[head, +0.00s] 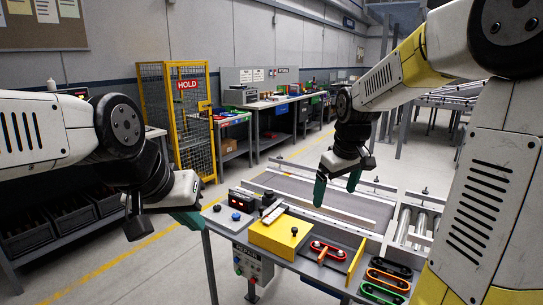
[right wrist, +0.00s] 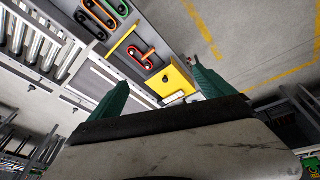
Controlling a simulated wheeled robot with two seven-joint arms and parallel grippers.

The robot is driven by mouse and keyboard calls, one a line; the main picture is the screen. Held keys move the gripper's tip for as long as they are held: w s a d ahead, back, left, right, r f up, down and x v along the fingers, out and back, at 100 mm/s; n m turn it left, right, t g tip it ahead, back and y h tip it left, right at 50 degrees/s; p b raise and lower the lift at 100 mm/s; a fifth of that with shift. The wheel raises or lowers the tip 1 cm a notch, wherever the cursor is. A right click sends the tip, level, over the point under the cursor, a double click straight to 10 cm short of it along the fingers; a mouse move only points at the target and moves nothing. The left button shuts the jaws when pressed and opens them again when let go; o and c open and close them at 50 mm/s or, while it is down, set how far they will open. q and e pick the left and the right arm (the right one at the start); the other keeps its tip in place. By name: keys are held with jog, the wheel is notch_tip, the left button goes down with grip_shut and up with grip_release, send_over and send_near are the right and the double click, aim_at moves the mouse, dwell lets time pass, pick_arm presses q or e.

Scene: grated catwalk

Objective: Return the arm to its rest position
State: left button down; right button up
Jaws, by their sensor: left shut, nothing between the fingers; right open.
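My right gripper (head: 338,188) hangs above the table, over the grey belt (head: 325,205) in the head view, with its teal fingers apart and nothing between them. In the right wrist view its two fingers (right wrist: 160,85) are spread, with the yellow box (right wrist: 172,82) beyond them. My left gripper (head: 188,218) is at the left of the head view, beside the table's left edge; its teal fingers are together and hold nothing. The yellow box (head: 280,236) with a black knob sits on the table, apart from both grippers.
A red handle (head: 327,251) lies right of the box, with orange (head: 388,280) and green (head: 382,293) ones nearer. Rollers (head: 415,227) are at right. A yellow cage (head: 178,110) stands behind; open floor lies left.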

jog(key=s+a+r+m+t+y, duration=0.1)
jog(key=s+r+m, duration=0.1)
jog(key=s, duration=0.7)
jog(key=s+a+r+m+t, duration=0.1)
jog(key=s+r+m, duration=0.1)
jog(key=s, duration=0.8)
jog(key=shift+a+r+m+t+y, duration=0.2)
jog(key=shift+a+m+t+y, duration=0.1)
jog(key=shift+m+t+y, duration=0.15)
